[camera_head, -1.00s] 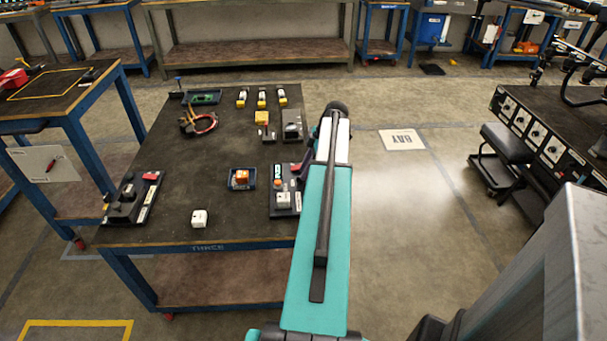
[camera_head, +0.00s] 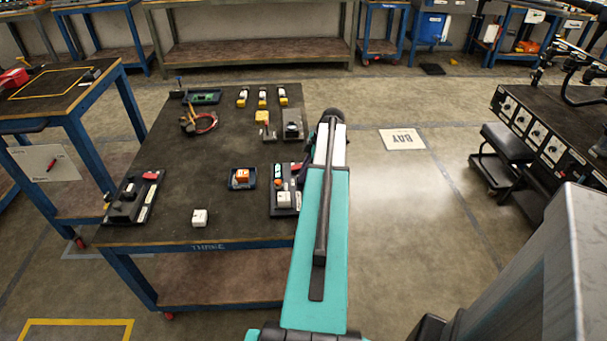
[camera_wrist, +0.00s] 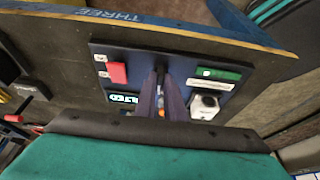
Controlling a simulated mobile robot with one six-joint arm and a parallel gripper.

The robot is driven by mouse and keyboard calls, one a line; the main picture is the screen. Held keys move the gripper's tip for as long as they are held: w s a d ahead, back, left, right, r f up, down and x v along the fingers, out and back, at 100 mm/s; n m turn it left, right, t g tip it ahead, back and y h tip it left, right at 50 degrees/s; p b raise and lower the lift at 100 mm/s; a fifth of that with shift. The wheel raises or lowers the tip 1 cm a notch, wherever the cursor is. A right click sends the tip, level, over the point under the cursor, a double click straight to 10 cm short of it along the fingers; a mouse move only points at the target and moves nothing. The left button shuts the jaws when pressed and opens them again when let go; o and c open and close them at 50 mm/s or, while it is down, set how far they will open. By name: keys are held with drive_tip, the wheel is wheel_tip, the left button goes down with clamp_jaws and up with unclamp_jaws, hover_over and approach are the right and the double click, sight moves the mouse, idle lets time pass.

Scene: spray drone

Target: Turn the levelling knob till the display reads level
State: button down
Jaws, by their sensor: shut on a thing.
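The levelling panel (camera_head: 272,207) lies at the right front of the table in the head view. In the wrist view the panel (camera_wrist: 235,95) fills the middle. Its lit display (camera_wrist: 124,98) shows letters that look like "LTED", perhaps the end of "TILTED". A red block (camera_wrist: 117,73), a green-and-white strip (camera_wrist: 217,75) and a white block (camera_wrist: 204,106) sit on it. My gripper (camera_wrist: 161,78) points down at the panel between these parts, shut on the knob; the knob is mostly hidden by the fingers. In the head view my arm hides most of the gripper.
The table (camera_head: 225,145) also carries an orange part in a blue tray (camera_head: 242,187), a loose white block (camera_head: 199,217), a black unit (camera_head: 130,197) at left, and cables (camera_head: 203,123).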

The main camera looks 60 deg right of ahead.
drive_tip(key=shift+s+m, duration=0.1)
drive_tip(key=shift+m, duration=0.4)
drive_tip(key=shift+a+m+h+b, duration=0.25)
drive_tip(key=shift+m+h, duration=0.25)
drive_tip(key=shift+m, duration=0.4)
drive_tip(key=shift+m+t+h, duration=0.3)
drive_tip(key=shift+m+h, duration=0.4)
drive_tip(key=shift+m, duration=1)
drive_tip(key=shift+d, duration=0.1)
drive_tip(key=c, duration=1.8)
unclamp_jaws()
drive_tip(key=shift+c, duration=0.2)
drive_tip(key=shift+r, duration=0.1)
drive_tip(key=v, duration=1.3)
drive_tip(key=shift+s+r+b, duration=0.25)
drive_tip(key=shift+r+b, duration=0.05)
drive_tip(key=shift+b, duration=0.15)
drive_tip(key=shift+r, duration=0.1)
